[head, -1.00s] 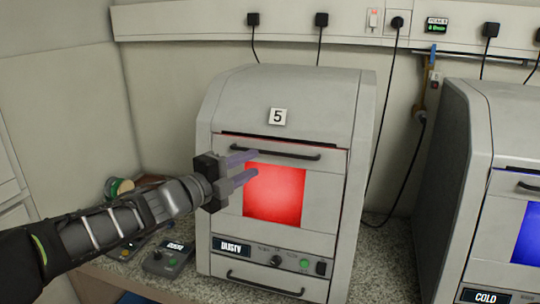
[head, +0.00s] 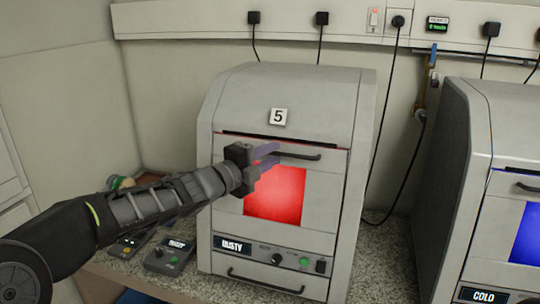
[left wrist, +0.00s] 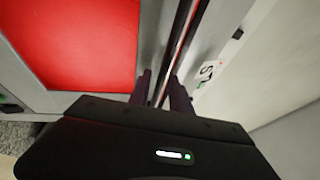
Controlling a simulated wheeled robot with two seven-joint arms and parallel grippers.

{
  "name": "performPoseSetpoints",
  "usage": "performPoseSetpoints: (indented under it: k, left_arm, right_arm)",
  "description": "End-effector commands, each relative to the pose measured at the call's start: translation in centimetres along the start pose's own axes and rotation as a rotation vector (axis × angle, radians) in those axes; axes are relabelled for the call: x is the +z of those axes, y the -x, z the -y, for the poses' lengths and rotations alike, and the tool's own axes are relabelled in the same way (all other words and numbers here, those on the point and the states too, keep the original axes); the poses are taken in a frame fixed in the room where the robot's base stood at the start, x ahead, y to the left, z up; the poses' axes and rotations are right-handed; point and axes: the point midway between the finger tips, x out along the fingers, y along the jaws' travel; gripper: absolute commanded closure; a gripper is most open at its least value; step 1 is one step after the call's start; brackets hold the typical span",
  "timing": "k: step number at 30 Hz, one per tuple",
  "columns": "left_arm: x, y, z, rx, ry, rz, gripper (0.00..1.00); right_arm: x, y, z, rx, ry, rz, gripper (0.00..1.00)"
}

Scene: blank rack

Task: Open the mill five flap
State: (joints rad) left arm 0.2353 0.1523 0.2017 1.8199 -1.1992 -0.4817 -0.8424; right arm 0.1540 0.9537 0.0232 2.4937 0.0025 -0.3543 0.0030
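Mill five (head: 330,110) is a grey cabinet marked with a "5" tag and a "DUSTY" label. Its front flap (head: 325,205) has a glowing red window (head: 290,190) and a dark bar handle (head: 305,156) near its top edge; the flap looks shut. My left gripper (head: 270,156) is at the left part of the handle, its two purple fingers apart. In the left wrist view, the fingers (left wrist: 160,92) stand on either side of a dark bar that looks like the handle; contact cannot be told. My right gripper is not in view.
Small control boxes (head: 170,257) lie on the speckled counter at the left, below my arm. Cables hang from the wall rail behind. A lower handle (head: 265,284) sits under the control panel.

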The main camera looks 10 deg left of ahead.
Motion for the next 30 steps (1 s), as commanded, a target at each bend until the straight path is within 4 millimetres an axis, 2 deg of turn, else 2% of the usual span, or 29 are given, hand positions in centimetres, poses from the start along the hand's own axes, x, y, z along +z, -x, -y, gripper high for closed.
performPoseSetpoints:
  k: [1,9,30]
  left_arm:
    - [0.0,0.01,0.0,0.0,0.0,0.0,0.8]
    - [0.0,0.02,0.0,0.0,0.0,0.0,1.0]
    - [0.0,0.02,-0.05,0.001,0.0,0.0,1.0]
  right_arm:
    - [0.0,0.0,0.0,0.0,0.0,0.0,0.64]
    - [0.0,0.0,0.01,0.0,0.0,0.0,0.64]
    - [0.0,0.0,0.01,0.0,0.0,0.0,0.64]
